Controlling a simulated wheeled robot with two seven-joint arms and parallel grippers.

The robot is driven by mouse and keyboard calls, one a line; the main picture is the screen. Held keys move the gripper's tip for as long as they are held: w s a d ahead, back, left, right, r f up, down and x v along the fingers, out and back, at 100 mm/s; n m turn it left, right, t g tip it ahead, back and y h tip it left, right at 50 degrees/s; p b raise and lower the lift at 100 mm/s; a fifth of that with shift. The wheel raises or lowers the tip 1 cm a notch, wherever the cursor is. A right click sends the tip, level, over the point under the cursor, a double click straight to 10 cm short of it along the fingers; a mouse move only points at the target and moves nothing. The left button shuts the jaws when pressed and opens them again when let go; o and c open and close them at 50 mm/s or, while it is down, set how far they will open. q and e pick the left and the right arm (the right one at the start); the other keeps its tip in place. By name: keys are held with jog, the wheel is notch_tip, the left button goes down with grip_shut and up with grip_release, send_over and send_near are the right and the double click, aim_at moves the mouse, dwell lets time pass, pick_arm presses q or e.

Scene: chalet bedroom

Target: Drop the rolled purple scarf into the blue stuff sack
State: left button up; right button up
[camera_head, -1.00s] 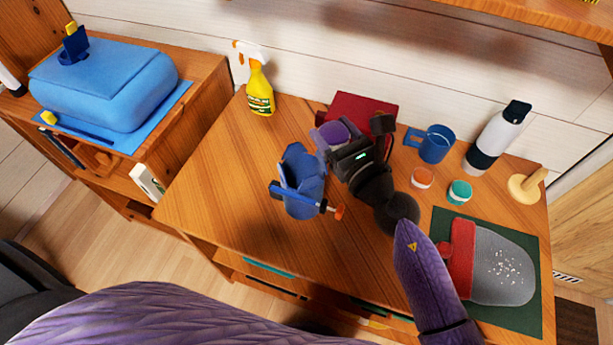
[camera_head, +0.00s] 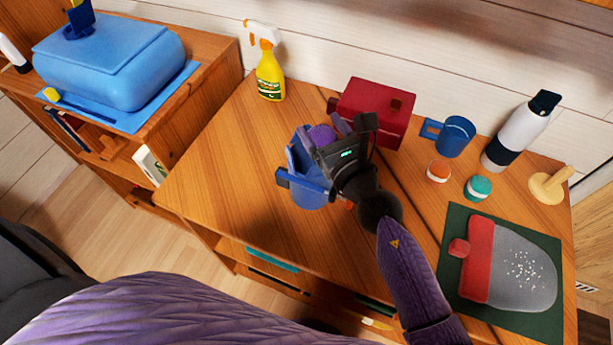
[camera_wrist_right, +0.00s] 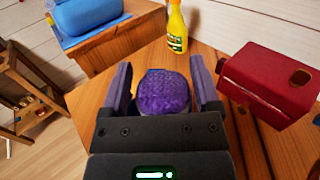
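The rolled purple scarf (camera_head: 321,136) is between the fingers of my right gripper (camera_head: 328,136), and its round end (camera_wrist_right: 164,94) fills the space between the fingers in the right wrist view. The fingers look closed against its sides. The blue stuff sack (camera_head: 308,190) stands on the desk, just below and left of the gripper. The scarf is over the sack's upper right part; the gripper hides some of its mouth. In the wrist view the sack is almost wholly hidden behind the scarf and hand. My left gripper is out of view.
A red box (camera_head: 376,108) stands close behind the gripper. A yellow spray bottle (camera_head: 269,75) is at the back. A blue mug (camera_head: 455,138), small jars, a white bottle (camera_head: 518,135) and a grey-red pouch (camera_head: 512,270) are right. The desk left of the sack is clear.

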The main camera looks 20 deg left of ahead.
jog(key=shift+o, duration=1)
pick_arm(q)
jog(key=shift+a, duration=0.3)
pick_arm(e)
jog(key=shift+d, duration=0.1)
jog(key=v, duration=0.9)
jog(key=shift+s+d+p, duration=0.25)
jog(key=shift+s+p, duration=0.1)
jog(key=shift+p, duration=0.05)
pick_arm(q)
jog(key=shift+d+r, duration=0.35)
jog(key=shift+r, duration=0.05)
